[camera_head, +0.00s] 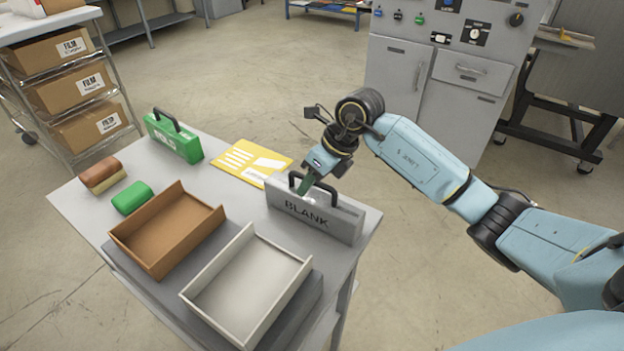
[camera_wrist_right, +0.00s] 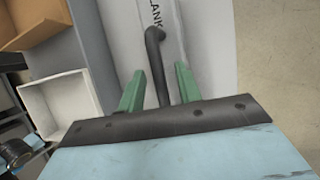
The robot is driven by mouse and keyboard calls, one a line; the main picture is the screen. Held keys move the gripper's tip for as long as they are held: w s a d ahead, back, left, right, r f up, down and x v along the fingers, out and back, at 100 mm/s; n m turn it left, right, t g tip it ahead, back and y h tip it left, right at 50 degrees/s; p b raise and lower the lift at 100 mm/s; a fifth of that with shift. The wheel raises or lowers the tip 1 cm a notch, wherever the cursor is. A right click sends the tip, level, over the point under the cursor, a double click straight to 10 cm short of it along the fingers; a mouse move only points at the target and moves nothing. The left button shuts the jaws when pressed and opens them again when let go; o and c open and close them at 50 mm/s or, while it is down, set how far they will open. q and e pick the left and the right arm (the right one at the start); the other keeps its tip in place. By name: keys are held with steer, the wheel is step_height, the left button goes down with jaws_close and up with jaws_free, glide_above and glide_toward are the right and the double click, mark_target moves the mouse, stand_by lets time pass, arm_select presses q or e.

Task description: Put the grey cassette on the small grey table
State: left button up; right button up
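The grey cassette (camera_head: 316,212), marked BLANK with a black handle on top, stands upright at the right end of the small grey table (camera_head: 78,209). My right gripper (camera_head: 304,186) is at the cassette's handle. In the right wrist view the cassette (camera_wrist_right: 205,45) lies below the gripper, and the black handle (camera_wrist_right: 157,65) runs between the two green fingers (camera_wrist_right: 160,88). The fingers are apart, with a gap on both sides of the handle. My left gripper is not in view.
On the table are a green cassette (camera_head: 173,138), a yellow sheet (camera_head: 250,163), a brown tray (camera_head: 168,229), a white tray (camera_head: 250,284), a green block (camera_head: 132,198) and a brown block (camera_head: 101,175). A shelf of film boxes (camera_head: 72,91) stands left. A grey machine cabinet (camera_head: 440,75) stands behind.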

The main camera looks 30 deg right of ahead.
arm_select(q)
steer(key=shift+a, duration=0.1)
arm_select(e)
steer(key=shift+d+r, duration=0.1)
steer(key=shift+r, duration=0.15)
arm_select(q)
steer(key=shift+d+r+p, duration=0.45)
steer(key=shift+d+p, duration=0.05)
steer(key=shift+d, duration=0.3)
arm_select(e)
steer(key=v, duration=1.1)
steer(key=shift+r, duration=0.3)
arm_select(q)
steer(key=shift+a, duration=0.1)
arm_select(e)
steer(key=shift+s+d, duration=0.1)
steer(key=shift+s, duration=0.05)
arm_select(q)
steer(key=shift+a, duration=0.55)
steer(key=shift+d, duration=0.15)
